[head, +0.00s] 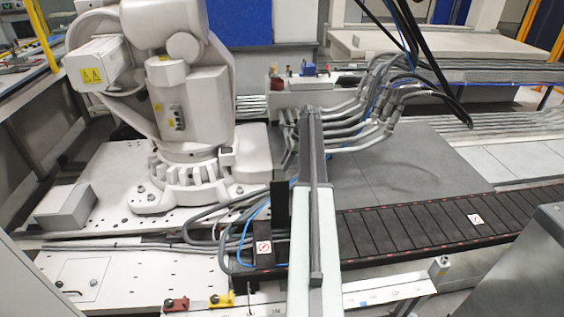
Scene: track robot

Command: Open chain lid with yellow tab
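A yellow tab (221,300) sits at the lower left on the front edge of the white perforated base plate. A red tab (175,304) sits to its left. A black segmented cable chain (390,232) runs from the middle to the right edge, with small red marks along both sides. I cannot tell which part is the lid, and I see no open lid on the chain. A long pale and grey upright bar, perhaps part of my arm, stands in front of the chain and hides a stretch of it. I cannot make out my gripper's fingers.
A large white industrial robot (185,90) stands on the plate at left. Thick grey hoses (360,125) and black cables hang behind the bar. A grey cabinet (525,270) stands at lower right. Grey floor plates (400,165) lie clear behind the chain.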

